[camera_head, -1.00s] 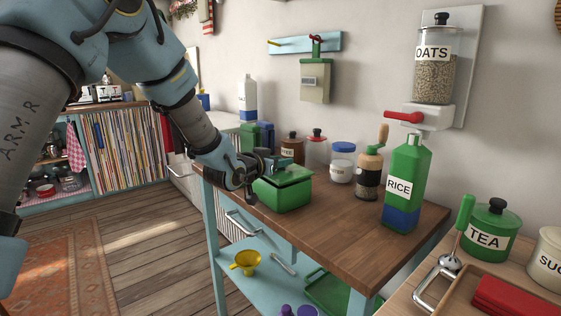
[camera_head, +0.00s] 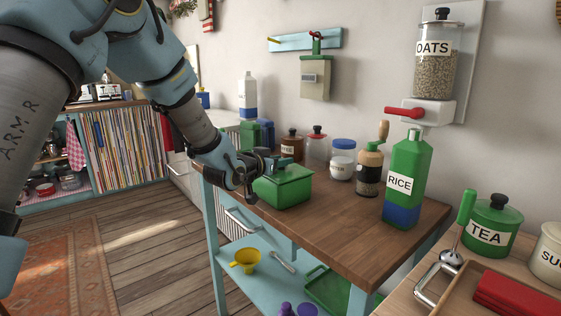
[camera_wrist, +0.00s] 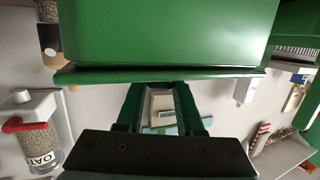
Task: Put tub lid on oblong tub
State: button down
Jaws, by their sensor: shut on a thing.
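The green oblong tub (camera_head: 288,194) stands upright on the wooden counter. The green tub lid (camera_head: 292,174) lies over its top, level or nearly so. My gripper (camera_head: 270,164) is at the lid's top on the left side, shut on the lid. In the wrist view the gripper (camera_wrist: 162,92) meets the lid edge (camera_wrist: 160,77), with the tub wall (camera_wrist: 165,35) just beyond. A thin dark line shows between lid and tub at the right, so I cannot tell whether the lid is fully seated. The grasped part is mostly hidden.
Jars, a wood-topped mill (camera_head: 369,170) and a RICE bottle (camera_head: 404,183) stand behind and right of the tub. The wooden counter (camera_head: 340,230) is clear in front and to the right. A yellow funnel (camera_head: 246,260) lies on the shelf below.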

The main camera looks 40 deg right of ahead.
jog(key=shift+f, duration=0.2)
jog(key=shift+c, duration=2.3)
grip_release()
jog(key=b+v, duration=0.3)
jog(key=v, duration=0.7)
jog(key=shift+a+r, duration=0.15)
jog(key=shift+a, duration=0.25)
